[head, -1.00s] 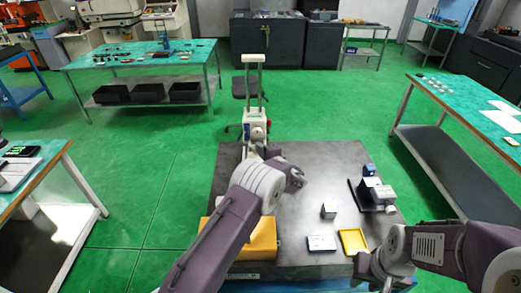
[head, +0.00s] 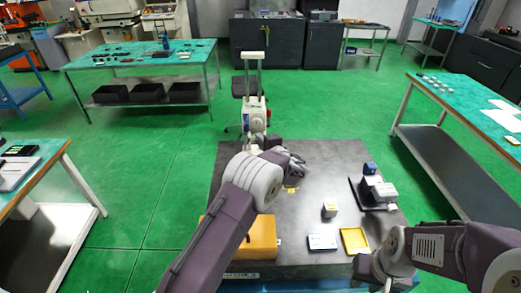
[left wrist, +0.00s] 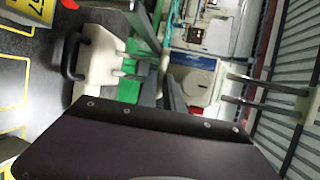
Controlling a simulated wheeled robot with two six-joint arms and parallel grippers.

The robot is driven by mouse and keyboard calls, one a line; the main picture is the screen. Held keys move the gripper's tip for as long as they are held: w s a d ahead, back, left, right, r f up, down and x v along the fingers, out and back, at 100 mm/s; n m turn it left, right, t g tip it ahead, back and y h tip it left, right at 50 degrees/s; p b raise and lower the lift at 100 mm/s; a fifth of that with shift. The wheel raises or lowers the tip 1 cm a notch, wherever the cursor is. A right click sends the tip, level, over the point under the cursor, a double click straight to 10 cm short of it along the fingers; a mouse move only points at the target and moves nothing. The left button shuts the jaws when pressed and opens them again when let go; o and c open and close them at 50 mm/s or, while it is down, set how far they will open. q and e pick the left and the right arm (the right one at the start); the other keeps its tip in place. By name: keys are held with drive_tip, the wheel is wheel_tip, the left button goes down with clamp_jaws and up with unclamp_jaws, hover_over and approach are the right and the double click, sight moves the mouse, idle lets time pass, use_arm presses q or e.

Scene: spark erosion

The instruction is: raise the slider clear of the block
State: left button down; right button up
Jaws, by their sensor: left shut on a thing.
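A two-column gauge stands at the back edge of the dark plate. Its white slider (head: 254,117) sits on the two upright columns, below a white crossbar. In the left wrist view the slider (left wrist: 196,84) appears sideways, with a blue label and round knob. My left gripper (head: 294,170) is beside the gauge; its dark fingers (left wrist: 165,75) are shut on the slider, though the contact is partly hidden. A small grey block (head: 330,209) with yellow on it stands on the plate, apart from the gauge. My right gripper (head: 376,277) is low at the front right, jaws unclear.
The dark plate (head: 310,180) also carries an orange box (head: 262,238) at front left, a blue-white box (head: 322,242), a yellow tray (head: 354,241) and a black-and-white device (head: 378,191). The middle of the plate is mostly clear.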

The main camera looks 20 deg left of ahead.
use_arm(q)
drive_tip(key=shift+r, duration=1.1)
drive_tip(key=c, duration=1.6)
unclamp_jaws()
drive_tip(key=shift+c, duration=0.2)
drive_tip(key=shift+o, duration=0.7)
drive_tip(key=shift+s+a+r, duration=0.1)
drive_tip(key=b+v, duration=0.3)
drive_tip(key=v, duration=0.6)
